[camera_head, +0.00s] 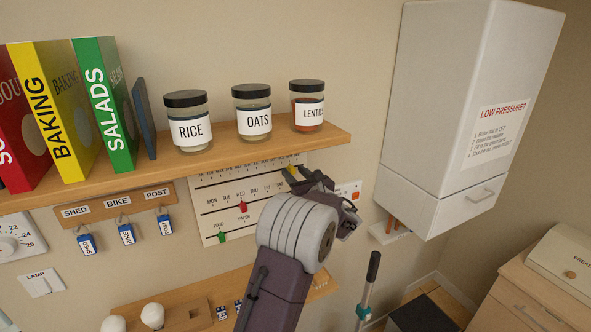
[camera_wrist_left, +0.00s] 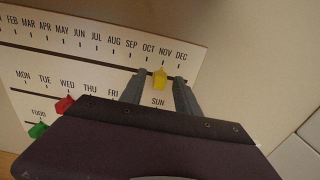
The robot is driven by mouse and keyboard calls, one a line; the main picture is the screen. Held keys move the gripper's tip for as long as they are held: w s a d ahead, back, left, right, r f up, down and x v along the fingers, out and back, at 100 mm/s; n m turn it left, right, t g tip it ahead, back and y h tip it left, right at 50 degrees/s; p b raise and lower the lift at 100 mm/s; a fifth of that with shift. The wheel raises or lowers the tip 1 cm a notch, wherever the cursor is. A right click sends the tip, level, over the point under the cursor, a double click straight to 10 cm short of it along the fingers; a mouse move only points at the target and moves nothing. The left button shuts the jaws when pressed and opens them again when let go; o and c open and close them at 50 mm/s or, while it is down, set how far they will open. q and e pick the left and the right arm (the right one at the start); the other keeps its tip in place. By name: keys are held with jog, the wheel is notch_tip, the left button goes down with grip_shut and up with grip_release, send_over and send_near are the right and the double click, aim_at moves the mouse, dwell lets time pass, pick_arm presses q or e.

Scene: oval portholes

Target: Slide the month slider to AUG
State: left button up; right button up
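The calendar board (camera_head: 207,198) hangs on the wall under the shelf, with a month row at its top. The yellow month slider (camera_wrist_left: 160,77) sits on the month track at about NOV in the left wrist view. It also shows small and partly covered in the head view (camera_head: 292,170). My left gripper (camera_wrist_left: 159,76) is open, with one fingertip on each side of the yellow slider and visible gaps between. In the head view my left gripper (camera_head: 302,176) is at the right end of the month row. My right gripper is not in view.
The red weekday slider (camera_head: 243,207) and green slider (camera_head: 222,237) are on lower tracks. The shelf (camera_head: 240,138) with jars overhangs the board closely. A white boiler (camera_head: 465,100) stands to the right, and keys (camera_head: 126,233) hang to the left.

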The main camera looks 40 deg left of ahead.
pick_arm(q)
grip_shut()
dwell(1.4)
